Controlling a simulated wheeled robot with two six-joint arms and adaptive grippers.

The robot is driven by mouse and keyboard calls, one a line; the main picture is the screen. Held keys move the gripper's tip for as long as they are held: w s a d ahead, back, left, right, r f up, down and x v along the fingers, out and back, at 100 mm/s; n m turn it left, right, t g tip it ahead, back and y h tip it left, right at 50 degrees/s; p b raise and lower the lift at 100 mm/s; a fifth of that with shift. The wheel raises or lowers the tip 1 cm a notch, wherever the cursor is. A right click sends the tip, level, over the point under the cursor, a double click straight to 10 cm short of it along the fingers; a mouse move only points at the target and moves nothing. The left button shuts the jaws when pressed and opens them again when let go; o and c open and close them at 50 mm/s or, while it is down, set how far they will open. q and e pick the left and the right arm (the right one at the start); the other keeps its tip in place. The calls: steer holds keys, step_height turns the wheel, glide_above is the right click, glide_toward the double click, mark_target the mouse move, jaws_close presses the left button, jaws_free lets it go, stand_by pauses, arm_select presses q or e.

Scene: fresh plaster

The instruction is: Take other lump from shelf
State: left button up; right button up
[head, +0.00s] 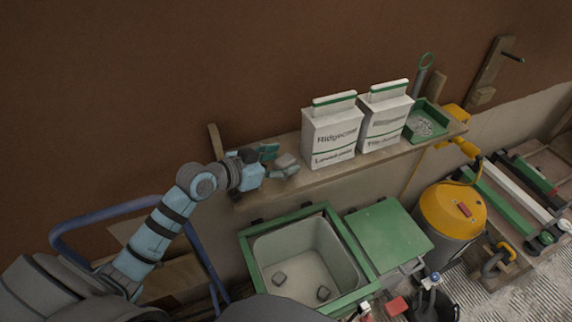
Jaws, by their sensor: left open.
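A grey lump (287,161) sits on the left part of the wooden shelf (313,177), left of the white bags. My left gripper (281,162) is open at the shelf's left end, its fingers close around or beside the lump. I cannot tell whether they touch it. My right gripper is not in view.
Two white bags, one marked Ridgecoat (331,137) and another (384,120), stand on the shelf beside a green tray (424,124). Below are the open bin (250,262), its green lid (389,238) and a yellow-topped vacuum (453,211). A blue tubular frame (205,262) stands near my left arm.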

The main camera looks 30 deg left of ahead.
arm_select(q)
steer(key=shift+w+d+f, duration=0.15)
steer(key=shift+w+d, duration=0.05)
steer(key=shift+w, duration=0.05)
steer(key=shift+s, duration=0.1)
steer(key=c, duration=1.3)
steer(key=shift+c, duration=0.2)
